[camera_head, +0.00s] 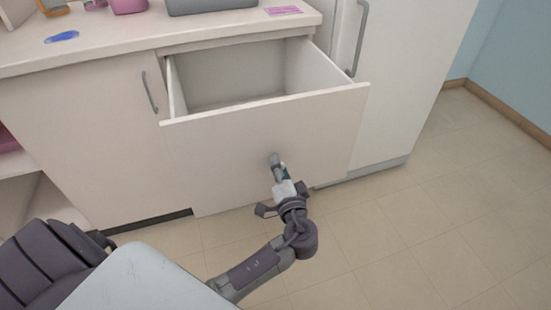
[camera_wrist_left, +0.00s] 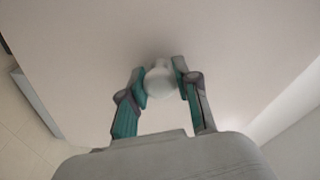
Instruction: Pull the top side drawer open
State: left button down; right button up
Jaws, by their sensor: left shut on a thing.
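The top side drawer (camera_head: 225,150) stands well open below the countertop, and its inside looks empty. Its pale front also fills most of the left wrist view (camera_wrist_left: 230,50). My left gripper (camera_head: 280,172) is at the middle of the drawer front, shut on the drawer's knob. The rounded knob (camera_wrist_left: 160,80) shows between the two teal-padded fingers in the left wrist view. In the head view the gripper mostly hides the knob. My right gripper is not in view.
A cabinet door (camera_head: 100,130) is left of the drawer, and a tall white unit (camera_head: 410,70) is right. Floor (camera_head: 440,210) is clear at right.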

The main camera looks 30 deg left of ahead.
pick_arm(q)
jog(key=shift+s+d, duration=0.1)
jog(key=shift+d, duration=0.05)
jog(key=c, duration=0.8)
grip_release()
jog(key=v, duration=1.2)
